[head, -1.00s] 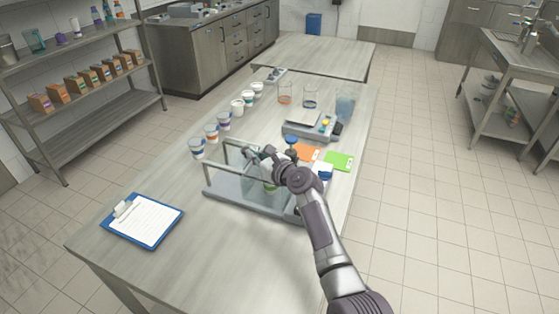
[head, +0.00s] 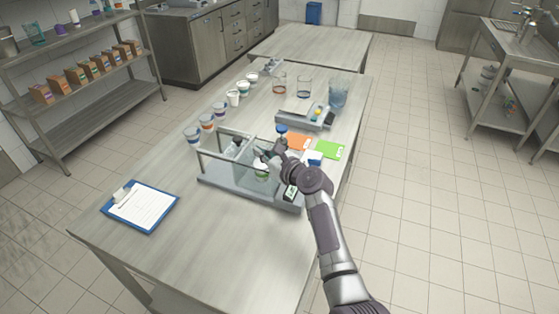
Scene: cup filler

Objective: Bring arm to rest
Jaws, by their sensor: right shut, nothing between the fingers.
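My right arm comes in from the bottom right of the head view. Its gripper (head: 262,157) is shut and empty, at the right part of the grey filling device (head: 222,181), above or beside its clear panels. A cup with a green band (head: 261,172) stands inside the device, partly hidden by the panels and the gripper. Whether the gripper touches the device I cannot tell. My left gripper is not in view.
The device stands on a long table (head: 160,256). A blue clipboard (head: 142,207) lies at front left. Several cups (head: 207,121) line the left edge. A scale (head: 304,116), glass beakers (head: 304,88), an orange card (head: 297,142) and a green card (head: 330,150) lie beyond.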

